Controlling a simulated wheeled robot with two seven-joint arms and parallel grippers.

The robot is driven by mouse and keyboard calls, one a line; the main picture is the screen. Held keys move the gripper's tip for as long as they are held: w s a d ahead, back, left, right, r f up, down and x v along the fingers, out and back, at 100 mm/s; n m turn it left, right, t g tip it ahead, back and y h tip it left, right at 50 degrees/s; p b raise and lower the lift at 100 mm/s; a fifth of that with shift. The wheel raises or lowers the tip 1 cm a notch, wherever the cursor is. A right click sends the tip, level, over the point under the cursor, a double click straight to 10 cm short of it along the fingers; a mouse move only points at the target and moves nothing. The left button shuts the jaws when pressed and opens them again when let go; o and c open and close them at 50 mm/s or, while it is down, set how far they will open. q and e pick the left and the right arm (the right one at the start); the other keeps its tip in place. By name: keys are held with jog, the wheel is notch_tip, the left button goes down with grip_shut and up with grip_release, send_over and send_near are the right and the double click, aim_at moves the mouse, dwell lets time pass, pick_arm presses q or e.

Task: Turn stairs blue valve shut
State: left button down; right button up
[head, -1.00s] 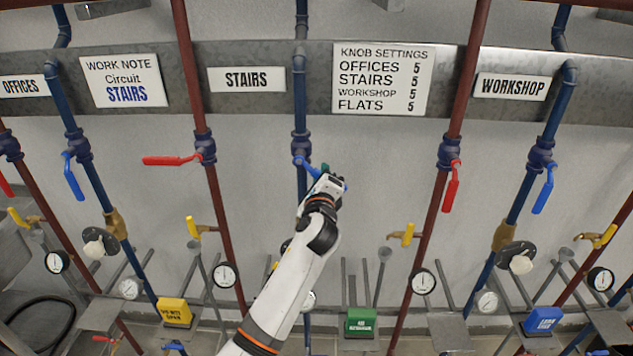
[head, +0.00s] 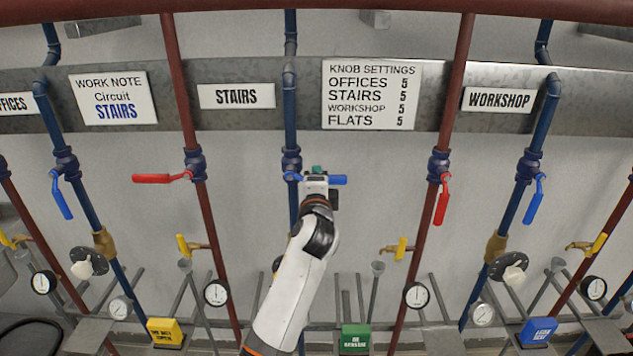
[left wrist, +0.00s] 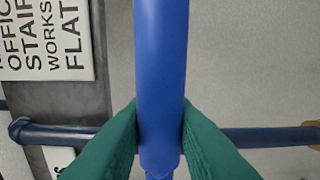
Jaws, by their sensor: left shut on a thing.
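The stairs blue valve (head: 291,162) sits on the blue pipe just right of the STAIRS sign (head: 236,96). Its blue lever (head: 339,180) now points right, about level and across the upright pipe. My left gripper (head: 318,178) is shut on this lever. In the left wrist view the blue lever (left wrist: 160,70) runs between two green fingertips (left wrist: 160,140) that touch it on both sides. The lever's middle is partly hidden by the gripper in the head view. My right gripper is not in view.
The stairs red lever (head: 160,178) points left on the neighbouring red pipe. Another red lever (head: 441,206) hangs down to the right. Blue levers hang at the far left (head: 61,200) and at the workshop pipe (head: 534,202). Yellow-handled taps and gauges sit lower.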

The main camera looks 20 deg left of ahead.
pick_arm(q)
jog(key=shift+r, duration=0.1)
jog(key=c, duration=1.2)
grip_release()
jog(key=b+v, duration=0.2)
jog(key=v, duration=1)
jog(key=shift+b, duration=0.3)
